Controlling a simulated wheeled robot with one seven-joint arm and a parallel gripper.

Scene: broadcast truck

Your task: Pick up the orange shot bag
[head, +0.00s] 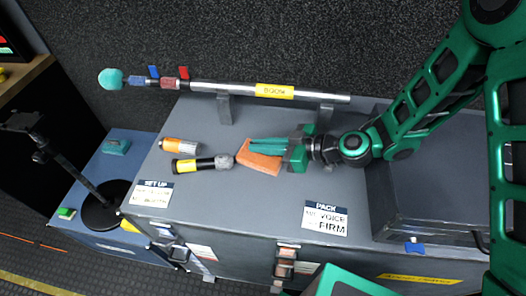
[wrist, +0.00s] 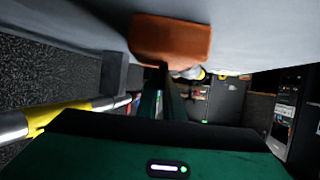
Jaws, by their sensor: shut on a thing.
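The orange shot bag (head: 258,161) is a small block-like bag over the grey case top in the head view. In the wrist view the bag (wrist: 170,38) is at the top centre, at the ends of my fingers. My gripper (head: 254,146) reaches in from the right with its green fingers lying along the bag, and it is shut on it. The fingers also show in the wrist view (wrist: 166,72). They hide part of the bag. I cannot tell whether the bag touches the case top.
A black-and-yellow cylinder (head: 194,164) lies just left of the bag, with an orange-and-white cylinder (head: 181,145) behind it. A boom pole (head: 225,88) rests on brackets at the back. A raised grey case (head: 425,190) stands at right. The front of the case top is mostly clear.

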